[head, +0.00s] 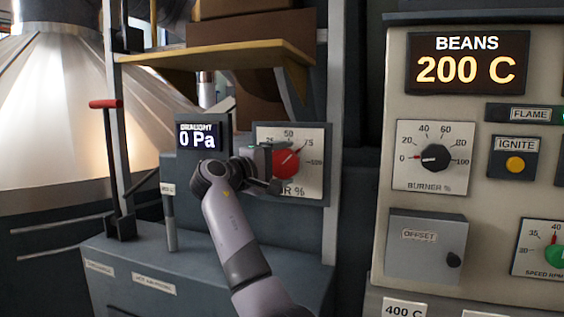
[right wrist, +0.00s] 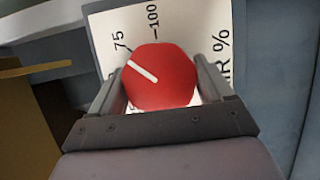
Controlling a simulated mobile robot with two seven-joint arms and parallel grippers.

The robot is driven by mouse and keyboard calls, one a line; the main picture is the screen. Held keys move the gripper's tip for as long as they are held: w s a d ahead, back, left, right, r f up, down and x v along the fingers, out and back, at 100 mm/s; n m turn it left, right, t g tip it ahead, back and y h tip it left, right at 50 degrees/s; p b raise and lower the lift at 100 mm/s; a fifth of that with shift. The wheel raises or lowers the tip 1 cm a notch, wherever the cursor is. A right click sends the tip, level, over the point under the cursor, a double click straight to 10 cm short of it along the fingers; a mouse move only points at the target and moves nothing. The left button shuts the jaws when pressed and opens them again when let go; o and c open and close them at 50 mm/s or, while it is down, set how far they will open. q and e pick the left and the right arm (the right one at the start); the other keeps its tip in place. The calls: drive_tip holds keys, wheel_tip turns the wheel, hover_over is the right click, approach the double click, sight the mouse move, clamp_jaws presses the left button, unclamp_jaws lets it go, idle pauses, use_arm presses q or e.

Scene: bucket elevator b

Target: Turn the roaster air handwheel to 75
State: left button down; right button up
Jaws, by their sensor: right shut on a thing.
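The roaster air handwheel is a red round knob (head: 288,161) on a white dial plate (head: 317,140) marked "R %", partly hidden by my right gripper. In the right wrist view the red knob (right wrist: 174,88) sits between the two fingers of my right gripper (right wrist: 160,86), which is shut on it. Its white pointer line points up-left in that view, close to the 75 mark, a little to the side away from 100. In the head view my right gripper (head: 268,168) covers the left part of the dial. My left gripper is not in view.
A draught display (head: 197,137) reading 0 Pa stands left of the dial. A yellow-edged shelf (head: 215,52) hangs above. A panel at right has a beans display (head: 467,70) reading 200 C, a black burner knob (head: 435,157) and a yellow ignite button (head: 515,164).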

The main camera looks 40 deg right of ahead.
sight(279, 164)
drive_tip(key=shift+r, duration=0.1)
idle(0.3)
drive_tip(key=o, duration=0.9)
drive_tip(key=shift+o, duration=0.2)
drive_tip(key=shift+a, duration=0.1)
drive_tip(key=a, duration=0.6)
drive_tip(key=shift+s+b, duration=0.25)
drive_tip(key=shift+b, duration=0.1)
drive_tip(key=shift+a, duration=0.45)
drive_tip(key=shift+a, duration=0.1)
